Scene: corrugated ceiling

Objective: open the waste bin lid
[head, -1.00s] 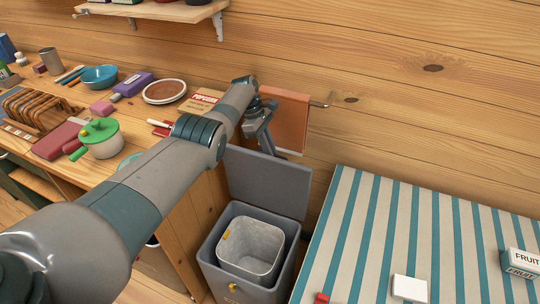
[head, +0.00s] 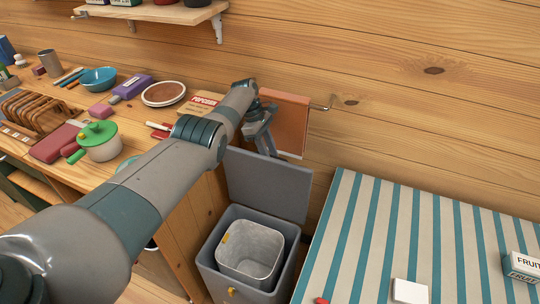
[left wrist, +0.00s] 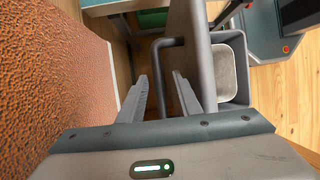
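The grey waste bin (head: 208,256) stands between the wooden counter and the striped table, with a pale inner bucket (head: 248,252) visible through its open top. Its flat grey lid (head: 268,187) stands raised, roughly upright, at the back of the bin. In the left wrist view the lid (left wrist: 190,38) is seen nearly edge-on beside the bucket (left wrist: 231,70). My left gripper (head: 267,145) is behind the lid's upper edge. In the left wrist view its fingers (left wrist: 160,78) are apart, with a dark bar (left wrist: 163,85) showing between them; contact cannot be told. My right gripper is out of view.
An orange-brown hanging panel (head: 287,125) is on the wall close to my left gripper. The counter (head: 130,160) holds a green-lidded pot (head: 99,140) and several other items. The striped table (head: 400,230) is right of the bin.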

